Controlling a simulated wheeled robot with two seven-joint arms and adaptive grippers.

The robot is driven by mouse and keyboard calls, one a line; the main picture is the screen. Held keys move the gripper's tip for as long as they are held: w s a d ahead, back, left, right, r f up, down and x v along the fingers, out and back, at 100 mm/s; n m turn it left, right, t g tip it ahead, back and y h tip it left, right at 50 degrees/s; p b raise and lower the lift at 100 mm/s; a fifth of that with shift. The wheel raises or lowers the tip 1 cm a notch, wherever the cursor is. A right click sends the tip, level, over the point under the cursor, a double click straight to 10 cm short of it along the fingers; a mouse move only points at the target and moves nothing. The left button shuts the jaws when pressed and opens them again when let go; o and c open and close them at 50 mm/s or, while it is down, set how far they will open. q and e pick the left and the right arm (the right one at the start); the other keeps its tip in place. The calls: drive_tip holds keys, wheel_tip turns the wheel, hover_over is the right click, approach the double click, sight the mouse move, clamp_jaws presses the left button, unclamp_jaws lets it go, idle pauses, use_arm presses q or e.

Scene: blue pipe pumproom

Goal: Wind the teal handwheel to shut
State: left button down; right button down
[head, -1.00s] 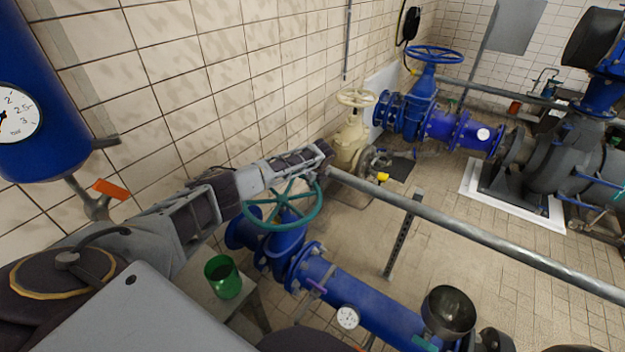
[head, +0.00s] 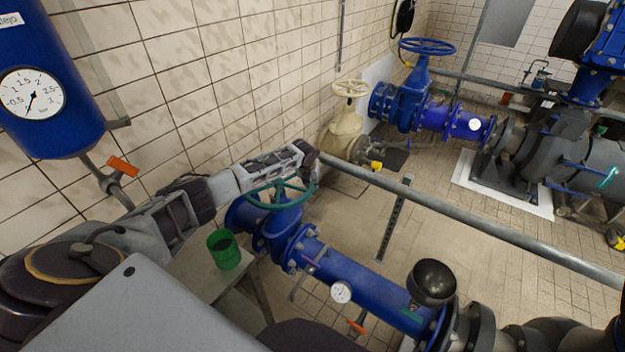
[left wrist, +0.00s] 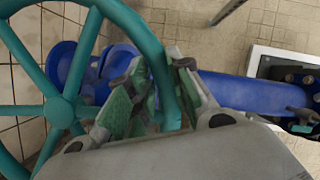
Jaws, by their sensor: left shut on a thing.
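The teal handwheel (head: 280,195) sits on top of a blue valve (head: 284,225) on the blue pipe, left of the middle of the head view. My left arm reaches over it from the left, and my left gripper (head: 312,172) is at the wheel's far right rim. In the left wrist view the handwheel (left wrist: 62,108) fills the left side, and its rim passes between the two green-padded fingers of my left gripper (left wrist: 152,100), which is shut on it. Part of the wheel is hidden under my arm in the head view. My right gripper does not show.
A grey rail (head: 470,225) runs from near the left gripper to the lower right. A green cup (head: 224,250) stands on a ledge beside the valve. A cream valve (head: 345,125) and another blue valve (head: 413,95) stand behind. Tiled floor (head: 350,215) is open beyond the pipe.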

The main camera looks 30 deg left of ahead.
use_arm(q)
drive_tip(key=shift+s+d+r+m+h+p, duration=0.1)
drive_tip(key=shift+s+d+m+h+p, duration=0.1)
drive_tip(key=shift+s+m, duration=0.25)
drive_tip(key=shift+s+d+m+h+p, duration=0.1)
drive_tip(key=shift+s+m+h, duration=0.1)
drive_tip(key=shift+s+m, duration=0.25)
drive_tip(key=shift+s, duration=0.15)
drive_tip(key=shift+s+d+f, duration=0.1)
drive_tip(key=shift+f, duration=0.15)
drive_tip(key=c, duration=1.7)
unclamp_jaws()
drive_tip(key=o, duration=0.4)
drive_tip(key=shift+s+r, duration=0.1)
drive_tip(key=shift+r, duration=0.05)
drive_tip(key=shift+s+r, duration=0.2)
drive_tip(key=shift+r, duration=0.45)
drive_tip(key=v, duration=1)
drive_tip(key=shift+s+r, duration=0.2)
drive_tip(key=shift+r, duration=0.1)
